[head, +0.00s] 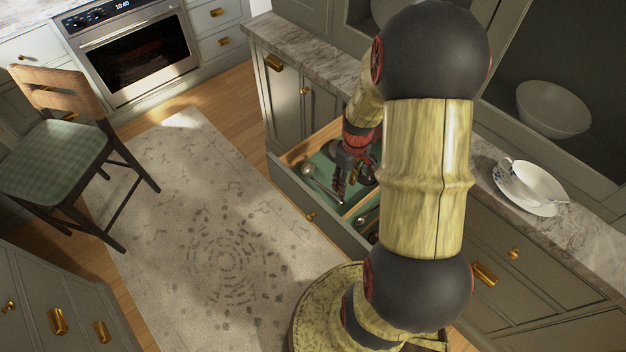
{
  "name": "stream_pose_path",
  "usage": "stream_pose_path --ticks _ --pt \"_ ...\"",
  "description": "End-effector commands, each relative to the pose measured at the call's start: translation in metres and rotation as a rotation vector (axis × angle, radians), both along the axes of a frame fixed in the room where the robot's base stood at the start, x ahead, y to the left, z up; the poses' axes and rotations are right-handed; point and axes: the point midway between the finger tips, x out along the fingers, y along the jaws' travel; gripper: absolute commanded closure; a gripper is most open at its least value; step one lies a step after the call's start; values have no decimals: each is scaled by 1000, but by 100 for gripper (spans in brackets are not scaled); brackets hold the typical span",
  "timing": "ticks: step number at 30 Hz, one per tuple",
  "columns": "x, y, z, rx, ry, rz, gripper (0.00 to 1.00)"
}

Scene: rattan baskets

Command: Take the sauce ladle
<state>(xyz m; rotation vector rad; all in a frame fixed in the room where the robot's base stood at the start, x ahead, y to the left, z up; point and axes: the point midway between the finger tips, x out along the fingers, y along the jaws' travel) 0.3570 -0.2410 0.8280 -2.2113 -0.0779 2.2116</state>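An open drawer (334,227) with a green lining holds metal utensils. A ladle-like utensil (308,171) lies in its left part, its round bowl toward the left and a thin handle running down to the right. I cannot tell for sure whether it is the sauce ladle. My gripper (340,192) points down over the drawer, just right of this utensil and close to its handle. Its fingers are small and dark, so I cannot tell whether they are open or touching anything. My arm hides the drawer's right part.
A marble counter (309,57) runs above the drawer, with a cup (537,180) on a saucer at right. A bowl (553,108) sits in the open cabinet. A chair (60,150) stands at left. The rug (185,190) is clear.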

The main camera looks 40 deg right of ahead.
Motion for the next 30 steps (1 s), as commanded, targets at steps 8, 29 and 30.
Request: stream_pose_path --ticks 8,29,30 --pt "0 3 -27 2 2 9 67" --pt "6 12 -76 1 0 7 67" --pt "6 13 -76 1 0 7 69"
